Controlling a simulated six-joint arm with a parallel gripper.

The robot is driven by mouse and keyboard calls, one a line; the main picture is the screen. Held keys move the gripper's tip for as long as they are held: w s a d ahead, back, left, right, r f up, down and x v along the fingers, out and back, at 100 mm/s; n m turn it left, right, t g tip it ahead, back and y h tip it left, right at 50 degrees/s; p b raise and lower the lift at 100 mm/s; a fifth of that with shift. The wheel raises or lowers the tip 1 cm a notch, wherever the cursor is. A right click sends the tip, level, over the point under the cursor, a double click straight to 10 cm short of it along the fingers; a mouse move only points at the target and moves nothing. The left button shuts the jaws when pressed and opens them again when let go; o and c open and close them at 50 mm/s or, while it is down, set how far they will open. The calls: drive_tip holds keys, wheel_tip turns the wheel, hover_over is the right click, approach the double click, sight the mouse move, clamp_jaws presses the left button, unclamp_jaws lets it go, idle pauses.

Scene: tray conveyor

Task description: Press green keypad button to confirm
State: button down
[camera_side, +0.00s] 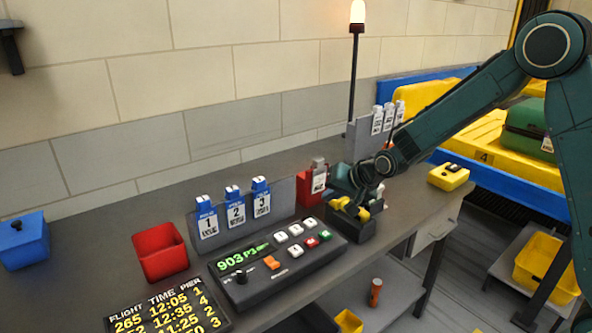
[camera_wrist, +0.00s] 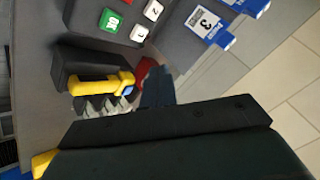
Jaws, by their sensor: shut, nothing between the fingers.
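The green button (camera_side: 325,235) sits at the right end of the black keypad (camera_side: 240,290), beside red and white buttons. In the wrist view the green button (camera_wrist: 110,20), marked OK, is at the upper left, near the picture's top edge. My gripper (camera_wrist: 157,72) is shut and empty, its dark fingers to the lower right of the green button and apart from it. In the side view my gripper is over the table to the right of the keypad, above a black holder; its fingertips are hard to make out there.
A yellow device (camera_wrist: 103,86) lies in the black holder (camera_side: 372,228) close to my fingers. A red block (camera_side: 308,188) stands behind. The numbered tag rack (camera_side: 282,200) runs behind the keypad. A red bin (camera_side: 160,252) and blue bin (camera_side: 24,240) are left.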

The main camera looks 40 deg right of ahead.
sight(329, 236)
drive_tip(key=shift+f, duration=0.15)
drive_tip(key=shift+f, duration=4.25)
drive_tip(key=shift+f, duration=0.15)
drive_tip(key=shift+f, duration=0.3)
drive_tip(key=shift+f, duration=0.45)
idle(0.4)
drive_tip(key=shift+r, duration=0.9)
drive_tip(key=shift+r, duration=2.5)
